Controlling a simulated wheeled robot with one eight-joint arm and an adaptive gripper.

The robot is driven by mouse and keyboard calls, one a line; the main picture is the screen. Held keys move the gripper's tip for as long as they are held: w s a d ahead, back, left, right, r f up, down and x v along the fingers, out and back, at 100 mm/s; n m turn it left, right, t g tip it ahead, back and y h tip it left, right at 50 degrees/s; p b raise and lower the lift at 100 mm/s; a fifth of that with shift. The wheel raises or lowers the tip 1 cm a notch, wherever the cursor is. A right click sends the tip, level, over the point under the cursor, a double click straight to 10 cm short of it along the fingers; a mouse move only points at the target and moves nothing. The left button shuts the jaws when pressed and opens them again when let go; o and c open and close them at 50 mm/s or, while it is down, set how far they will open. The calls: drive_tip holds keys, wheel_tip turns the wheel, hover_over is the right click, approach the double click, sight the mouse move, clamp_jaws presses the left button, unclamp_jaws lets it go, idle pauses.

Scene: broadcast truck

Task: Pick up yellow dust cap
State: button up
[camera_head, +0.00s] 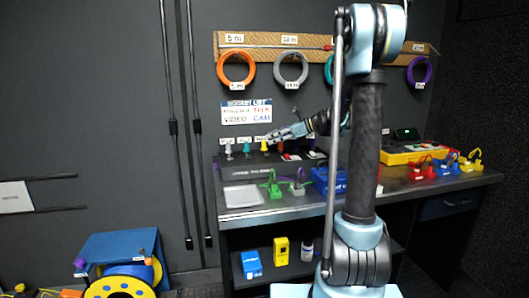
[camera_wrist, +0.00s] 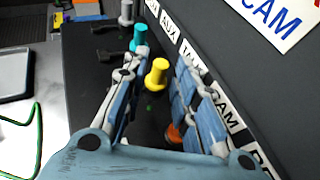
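The yellow dust cap (camera_wrist: 157,73) stands upright on the dark box between my spread fingers in the wrist view. It also shows in the head view (camera_head: 264,146), just left of my fingertips. My gripper (camera_wrist: 162,66) is open, with one finger on each side of the cap; a gap shows between the cap and the fingers. In the head view my gripper (camera_head: 271,138) reaches in from the right above the box.
A teal cap (camera_wrist: 140,35) stands close to the left finger, with a grey cap (camera_wrist: 126,12) beyond it. An orange-red cap (camera_wrist: 174,133) sits nearer, by the right finger. The labelled panel edge (camera_wrist: 186,58) runs close along the right.

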sight(264, 141)
drive_tip(key=shift+f+x, duration=0.15)
drive_tip(key=shift+x, duration=1.3)
drive_tip(key=shift+f+x, duration=0.15)
drive_tip(key=shift+x, duration=1.35)
drive_tip(key=shift+w+d, duration=0.1)
drive_tip(key=shift+d, duration=0.15)
clamp_jaws()
